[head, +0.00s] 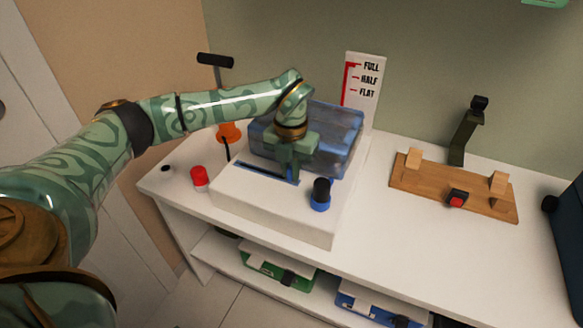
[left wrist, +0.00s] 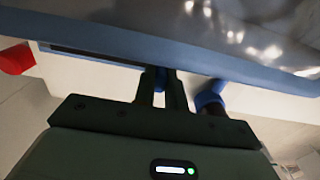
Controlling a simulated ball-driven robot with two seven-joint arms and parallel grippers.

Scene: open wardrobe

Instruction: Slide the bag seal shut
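A puffy, translucent blue bag (head: 330,140) sits on a white raised box (head: 270,215) on the counter. The bag's blue seal strip (left wrist: 110,38) runs across the left wrist view, along the bag's near edge. My left gripper (head: 290,172) is at the near side of the bag and hides part of it. In the left wrist view its two fingers (left wrist: 159,92) are close together, with a small blue slider (left wrist: 157,77) between their tips. The gripper appears shut on this slider. My right gripper is not in view.
A blue knob with a dark top (head: 320,195) stands right of my left gripper. A red button (head: 199,177) is at left. A FULL/HALF/FLAT gauge (head: 362,85) stands behind. A wooden board (head: 440,188) lies at right; the counter between is clear.

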